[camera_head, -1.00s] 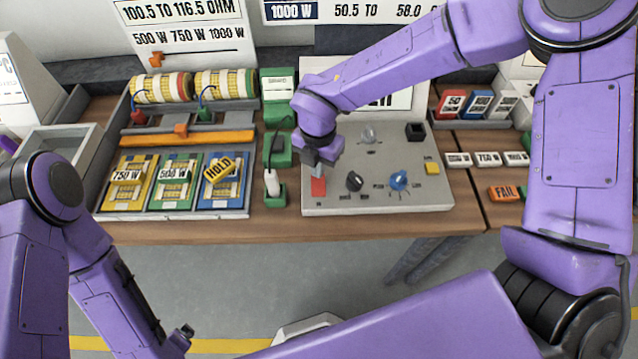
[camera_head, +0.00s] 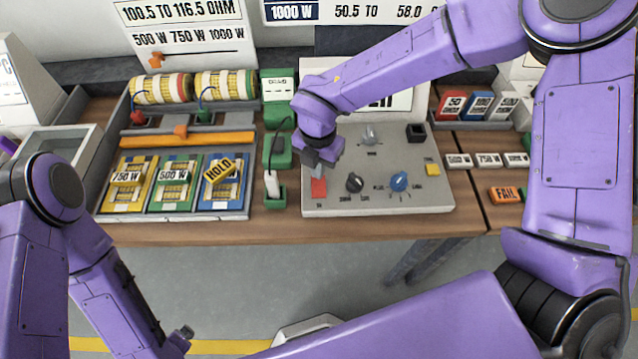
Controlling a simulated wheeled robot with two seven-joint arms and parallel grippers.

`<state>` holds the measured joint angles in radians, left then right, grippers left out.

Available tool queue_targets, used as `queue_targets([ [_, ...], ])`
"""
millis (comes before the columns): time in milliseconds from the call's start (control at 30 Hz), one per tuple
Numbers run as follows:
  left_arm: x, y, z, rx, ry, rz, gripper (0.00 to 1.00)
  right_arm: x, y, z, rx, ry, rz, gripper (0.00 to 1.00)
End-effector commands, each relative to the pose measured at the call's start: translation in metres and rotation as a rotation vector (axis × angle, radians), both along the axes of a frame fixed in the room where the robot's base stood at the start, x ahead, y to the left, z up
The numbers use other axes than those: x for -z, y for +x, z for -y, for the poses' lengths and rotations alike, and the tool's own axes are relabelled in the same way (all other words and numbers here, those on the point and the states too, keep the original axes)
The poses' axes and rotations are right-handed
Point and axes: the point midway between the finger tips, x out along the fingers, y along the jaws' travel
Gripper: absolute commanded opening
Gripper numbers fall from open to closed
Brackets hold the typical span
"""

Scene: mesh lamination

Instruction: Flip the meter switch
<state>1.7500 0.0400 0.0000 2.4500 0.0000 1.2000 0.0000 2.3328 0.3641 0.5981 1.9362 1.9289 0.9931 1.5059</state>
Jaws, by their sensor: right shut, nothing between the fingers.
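The meter (camera_head: 430,203) is a grey sloped panel box on the bench. A red rocker switch (camera_head: 318,188) sits at its front left corner. My right gripper (camera_head: 317,172) is shut and empty, pointing down right at the switch's upper part. Its fingertips cover the far end of the switch, so I cannot tell whether they touch it or which way it is tipped. A black knob (camera_head: 355,182) and a blue knob (camera_head: 399,181) sit right of the switch. My left arm shows at the lower left, but its gripper cannot be made out.
A green probe holder (camera_head: 276,195) with a white-handled probe stands close left of the meter. Further left is a grey tray (camera_head: 103,205) with yellow, green and blue slots. Label blocks (camera_head: 488,159) and an orange FAIL block (camera_head: 503,194) lie to the right. The bench front strip is clear.

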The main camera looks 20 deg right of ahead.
Motion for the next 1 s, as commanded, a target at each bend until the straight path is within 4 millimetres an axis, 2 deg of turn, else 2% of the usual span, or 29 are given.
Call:
queue_targets([
  [1000,0.0054,-0.0001,0.0000,0.000,0.000,0.000,0.99,0.0063,0.0001,0.0001,0.000,0.000,0.000,0.00],
])
